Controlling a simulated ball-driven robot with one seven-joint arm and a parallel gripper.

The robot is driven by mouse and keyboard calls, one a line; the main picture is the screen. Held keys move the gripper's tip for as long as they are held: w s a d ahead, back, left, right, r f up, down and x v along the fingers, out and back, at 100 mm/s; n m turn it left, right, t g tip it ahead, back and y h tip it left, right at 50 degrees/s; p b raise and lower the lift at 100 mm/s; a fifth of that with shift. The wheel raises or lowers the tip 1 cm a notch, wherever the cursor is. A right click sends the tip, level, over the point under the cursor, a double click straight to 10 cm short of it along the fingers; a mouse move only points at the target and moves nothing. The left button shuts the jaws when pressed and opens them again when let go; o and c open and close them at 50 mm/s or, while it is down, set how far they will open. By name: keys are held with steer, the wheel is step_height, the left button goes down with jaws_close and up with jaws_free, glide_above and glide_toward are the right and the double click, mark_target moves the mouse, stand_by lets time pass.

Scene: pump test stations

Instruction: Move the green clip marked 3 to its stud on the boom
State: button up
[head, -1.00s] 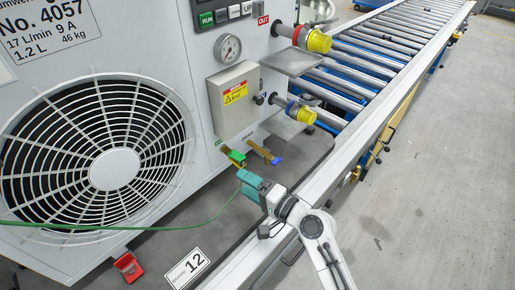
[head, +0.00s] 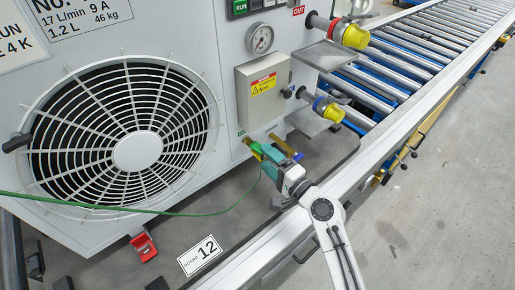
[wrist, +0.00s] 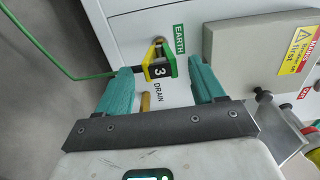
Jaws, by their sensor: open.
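The green-and-yellow clip marked 3 (wrist: 158,69) is at the white unit's panel beside the EARTH label (wrist: 179,39). In the head view the green clip (head: 255,148) is low on the unit, at the end of a green cable. My gripper (wrist: 160,74) is open, with its teal fingers to either side of the clip in the wrist view. I cannot tell whether they touch it. In the head view my gripper (head: 270,160) is close to the clip and partly covers the drain fitting. I cannot pick out the boom or its stud.
The green cable (head: 130,212) runs left across the fan front. A brass drain fitting (wrist: 145,102) is just below the clip. A grey box (head: 262,92) and yellow-capped ports (head: 355,36) are close by. A roller conveyor (head: 405,70) stretches back right.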

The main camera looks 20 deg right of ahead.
mark_target(257, 149)
steer(key=shift+x, duration=2.85)
jaws_close()
steer(key=shift+s, duration=0.1)
steer(key=shift+b+v, duration=0.35)
steer(key=shift+v, duration=2.5)
